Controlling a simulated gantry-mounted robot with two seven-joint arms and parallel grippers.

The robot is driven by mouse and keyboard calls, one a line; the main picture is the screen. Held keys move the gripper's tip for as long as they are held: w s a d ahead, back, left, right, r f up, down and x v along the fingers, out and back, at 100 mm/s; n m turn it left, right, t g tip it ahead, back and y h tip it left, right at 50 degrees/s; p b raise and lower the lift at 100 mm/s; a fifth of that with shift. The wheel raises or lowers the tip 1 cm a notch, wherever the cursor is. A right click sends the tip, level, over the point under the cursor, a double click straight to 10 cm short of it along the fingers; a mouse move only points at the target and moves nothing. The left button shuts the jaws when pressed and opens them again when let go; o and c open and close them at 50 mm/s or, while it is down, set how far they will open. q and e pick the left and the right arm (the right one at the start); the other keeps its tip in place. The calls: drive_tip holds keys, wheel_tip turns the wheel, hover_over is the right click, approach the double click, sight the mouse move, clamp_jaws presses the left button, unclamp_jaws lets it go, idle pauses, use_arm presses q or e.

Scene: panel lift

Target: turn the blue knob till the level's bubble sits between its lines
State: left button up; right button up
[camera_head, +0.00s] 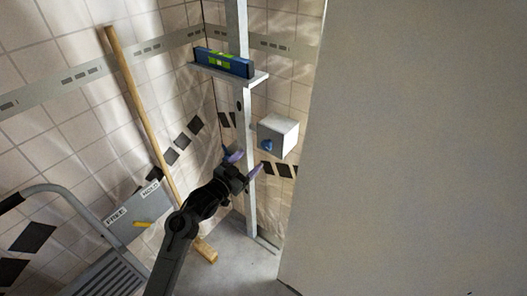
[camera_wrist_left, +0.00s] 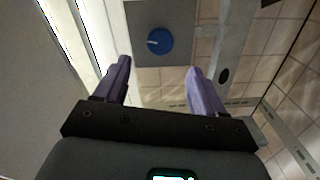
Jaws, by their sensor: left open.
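The blue knob (camera_head: 267,145) is on the front of a pale grey box (camera_head: 281,131) on the wall side of the room. In the left wrist view the knob (camera_wrist_left: 159,42) is round with a white mark, on a grey plate. The blue level (camera_head: 224,62) lies on a shelf (camera_head: 254,78) on the upright post; its green vial shows, but the bubble is too small to read. My left gripper (camera_head: 246,164) is open and empty, below and left of the knob. In the left wrist view its purple fingers (camera_wrist_left: 159,84) stand apart, short of the knob. My right gripper is not in view.
A large grey panel (camera_head: 400,150) fills the right side. A metal post (camera_head: 247,130) stands just left of the knob box. A wooden pole (camera_head: 140,105) leans on the tiled wall at left.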

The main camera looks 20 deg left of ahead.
sight(265, 146)
use_arm(q)
drive_tip(key=b+x, duration=0.2)
drive_tip(key=x, duration=0.7)
drive_tip(key=c, duration=1)
drive_tip(key=n+p, duration=0.1)
drive_tip(key=p, duration=0.1)
drive_tip(key=n+p, duration=0.2)
drive_tip(key=p, duration=0.1)
drive_tip(key=shift+r, duration=0.3)
drive_tip(key=shift+f+n+p, duration=0.1)
drive_tip(key=shift+n+p, duration=0.3)
drive_tip(key=shift+n, duration=0.3)
drive_tip(key=shift+f+n, duration=0.2)
drive_tip(key=shift+n, duration=0.2)
drive_tip(key=shift+a, duration=0.1)
drive_tip(key=o, duration=1)
